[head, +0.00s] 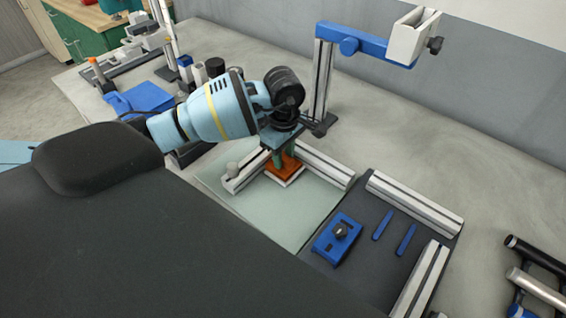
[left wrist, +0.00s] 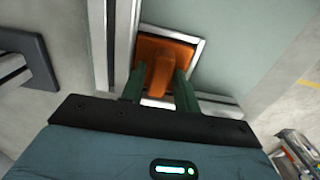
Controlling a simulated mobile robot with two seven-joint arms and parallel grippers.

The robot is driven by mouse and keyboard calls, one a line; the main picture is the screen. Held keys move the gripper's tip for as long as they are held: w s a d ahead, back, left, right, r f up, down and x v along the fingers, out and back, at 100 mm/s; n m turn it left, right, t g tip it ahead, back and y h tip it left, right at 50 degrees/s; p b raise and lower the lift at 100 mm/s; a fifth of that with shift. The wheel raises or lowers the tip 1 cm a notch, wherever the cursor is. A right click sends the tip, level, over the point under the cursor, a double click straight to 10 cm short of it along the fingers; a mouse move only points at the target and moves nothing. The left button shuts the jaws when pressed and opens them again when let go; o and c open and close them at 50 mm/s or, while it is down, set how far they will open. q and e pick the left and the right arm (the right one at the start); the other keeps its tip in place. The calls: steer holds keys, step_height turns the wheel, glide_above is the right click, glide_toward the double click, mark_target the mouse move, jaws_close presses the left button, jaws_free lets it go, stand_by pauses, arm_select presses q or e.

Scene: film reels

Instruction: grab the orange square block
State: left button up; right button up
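The orange square block (head: 285,172) sits low in a light square frame on the pale green plate, beside the corner of two metal rails. In the left wrist view the block (left wrist: 183,52) has a raised orange grip (left wrist: 159,75) in its middle. My left gripper (head: 284,157) points down over the block. In the left wrist view its green fingers (left wrist: 160,82) stand on either side of the grip, with a narrow gap showing, so it looks open around the grip. The fingers hide part of the block. My right gripper is not in view.
A metal post with a blue arm (head: 368,45) stands just behind the block. A dark tray (head: 385,262) at right holds a blue plate with a knob (head: 338,238) and two blue strips. Dark cylinders (head: 215,68) stand behind my left arm. The green plate (head: 310,212) is bare in front.

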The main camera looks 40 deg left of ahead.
mark_target(284, 156)
arm_select(q)
steer(key=shift+f, duration=0.1)
jaws_close()
stand_by(0.3)
step_height(284, 156, up, 18)
stand_by(0.6)
